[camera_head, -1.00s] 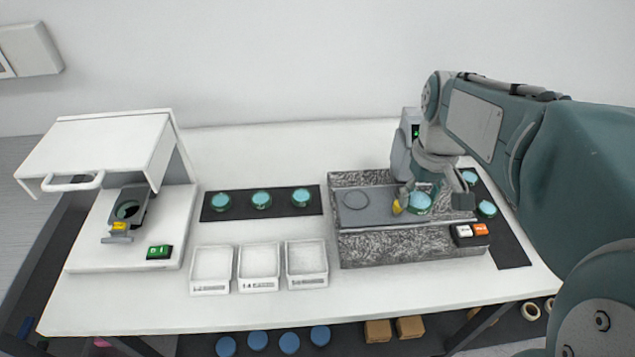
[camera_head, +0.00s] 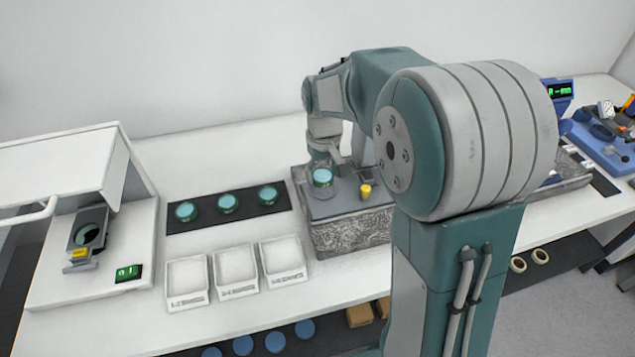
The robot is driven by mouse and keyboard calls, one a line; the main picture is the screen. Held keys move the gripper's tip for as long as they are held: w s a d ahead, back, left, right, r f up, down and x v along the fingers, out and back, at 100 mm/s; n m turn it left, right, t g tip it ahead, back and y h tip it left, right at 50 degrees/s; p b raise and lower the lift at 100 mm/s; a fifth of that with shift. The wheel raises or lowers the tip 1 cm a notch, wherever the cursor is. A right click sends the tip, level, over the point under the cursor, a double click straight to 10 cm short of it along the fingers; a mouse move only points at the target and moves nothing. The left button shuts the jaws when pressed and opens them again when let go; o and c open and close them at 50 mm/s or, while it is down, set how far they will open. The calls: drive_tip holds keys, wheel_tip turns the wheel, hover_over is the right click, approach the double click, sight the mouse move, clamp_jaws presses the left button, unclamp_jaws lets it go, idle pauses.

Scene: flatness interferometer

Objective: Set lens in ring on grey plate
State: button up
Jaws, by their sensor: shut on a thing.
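The lens is over the left part of the grey plate (camera_head: 341,205), where the ring lies. It hides the ring, and I cannot tell whether it rests in the ring or is held just above it. A yellow knob (camera_head: 365,191) stands on the plate to the right of the lens. My arm covers the right part of the plate.
Several teal lenses, one of them here (camera_head: 228,203), sit on a dark mat (camera_head: 248,212) to the left. White trays (camera_head: 235,272) stand in front. A hooded white device (camera_head: 100,245) is at far left. A blue instrument (camera_head: 556,95) is at right.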

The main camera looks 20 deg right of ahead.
sight(323, 190)
drive_tip(key=shift+w+d+f, duration=0.2)
drive_tip(key=shift+d+f, duration=0.05)
drive_tip(key=shift+d, duration=0.1)
drive_tip(key=f, duration=0.4)
drive_tip(key=shift+w+d, duration=0.1)
drive_tip(key=shift+w, duration=0.25)
drive_tip(key=shift+a, duration=0.3)
drive_tip(key=shift+c, duration=0.5)
drive_tip(key=shift+a, duration=0.15)
drive_tip(key=o, duration=1.1)
drive_tip(key=shift+o, duration=0.5)
drive_tip(key=shift+d, duration=0.3)
